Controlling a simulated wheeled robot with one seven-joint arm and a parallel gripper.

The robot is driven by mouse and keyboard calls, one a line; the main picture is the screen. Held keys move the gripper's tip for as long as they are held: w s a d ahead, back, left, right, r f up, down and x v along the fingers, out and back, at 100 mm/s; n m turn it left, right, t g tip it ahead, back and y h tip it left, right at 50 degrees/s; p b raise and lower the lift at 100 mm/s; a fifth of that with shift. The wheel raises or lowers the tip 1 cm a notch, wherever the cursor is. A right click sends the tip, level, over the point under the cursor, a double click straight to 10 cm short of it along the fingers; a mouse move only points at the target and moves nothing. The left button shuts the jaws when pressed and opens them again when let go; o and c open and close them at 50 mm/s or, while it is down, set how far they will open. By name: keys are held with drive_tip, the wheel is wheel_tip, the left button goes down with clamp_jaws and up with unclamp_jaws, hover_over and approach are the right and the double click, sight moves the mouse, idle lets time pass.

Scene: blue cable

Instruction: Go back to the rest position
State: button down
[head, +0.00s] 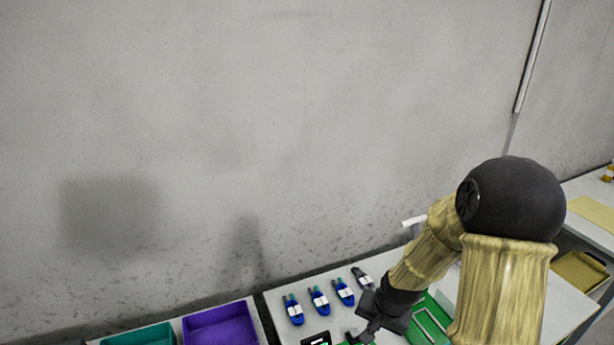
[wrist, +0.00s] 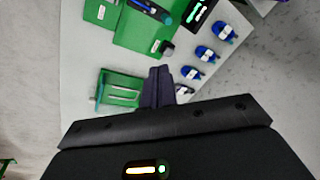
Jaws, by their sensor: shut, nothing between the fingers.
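My gripper (head: 366,332) is low in the head view, above the white table (head: 284,312), and my arm rises to the right of it. In the wrist view my gripper (wrist: 158,72) has its dark fingers together with nothing between them. In the wrist view a blue cable piece (wrist: 205,54) lies to the right of the fingers. I cannot see touch between the fingers and any object.
A purple bin (head: 220,326) and a teal bin (head: 140,336) stand at the lower left. A green fixture (wrist: 118,90) and a green board (wrist: 132,30) lie on the table near my gripper. A grey wall (head: 250,130) rises behind. A yellow tray (head: 580,272) is at the far right.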

drive_tip(key=s+r+n+h, duration=0.1)
drive_tip(key=s+r+n, duration=0.4)
drive_tip(key=s+r, duration=0.5)
drive_tip(key=shift+s+a, duration=0.2)
drive_tip(key=shift+s, duration=0.2)
drive_tip(key=shift+w, duration=0.1)
